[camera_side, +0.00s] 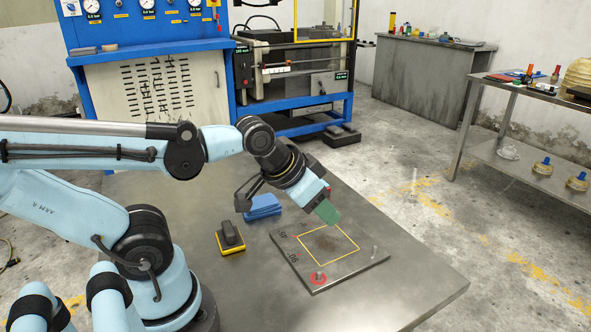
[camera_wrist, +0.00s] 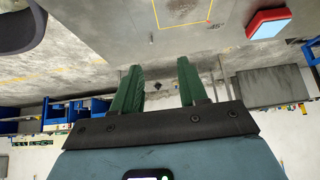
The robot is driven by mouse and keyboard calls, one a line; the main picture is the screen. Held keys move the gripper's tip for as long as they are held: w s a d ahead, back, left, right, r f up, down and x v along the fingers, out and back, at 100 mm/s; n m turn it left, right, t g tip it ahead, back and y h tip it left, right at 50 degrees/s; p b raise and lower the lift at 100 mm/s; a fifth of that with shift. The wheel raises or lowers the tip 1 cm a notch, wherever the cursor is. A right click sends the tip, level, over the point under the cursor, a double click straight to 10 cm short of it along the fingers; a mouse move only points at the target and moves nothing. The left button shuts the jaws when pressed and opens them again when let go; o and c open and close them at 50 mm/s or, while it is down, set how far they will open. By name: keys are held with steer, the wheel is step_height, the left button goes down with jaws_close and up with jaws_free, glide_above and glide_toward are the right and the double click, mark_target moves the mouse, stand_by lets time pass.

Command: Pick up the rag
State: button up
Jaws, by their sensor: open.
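My gripper (camera_side: 327,213) is above the table, near the back edge of a flat metal plate (camera_side: 350,275) with a yellow square outline. Its green fingers are apart with nothing between them in the wrist view (camera_wrist: 160,68). The rag is not clearly identifiable in the wrist view. A red block with a pale blue face (camera_wrist: 268,23) shows there at upper right; I cannot tell whether it touches anything.
A black-handled block with a yellow base (camera_side: 230,240) stands on the table in front of the rag. Small upright pins stand on the plate. The table's right side (camera_side: 420,280) is clear. A blue press frame (camera_side: 150,80) and a tool bench (camera_side: 500,150) are behind.

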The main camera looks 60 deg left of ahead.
steer(key=o, duration=0.9)
steer(key=m+g, duration=0.1)
steer(key=g, duration=0.6)
glide_above(260, 201)
steer(key=f, duration=0.8)
steer(key=shift+w+d+f, duration=0.1)
steer(key=shift+d+f, duration=0.1)
steer(key=shift+d, duration=0.1)
steer(key=shift+a+f, duration=0.15)
steer(key=shift+f, duration=1.15)
steer(key=shift+a+f, duration=0.1)
steer(key=shift+f, duration=1.15)
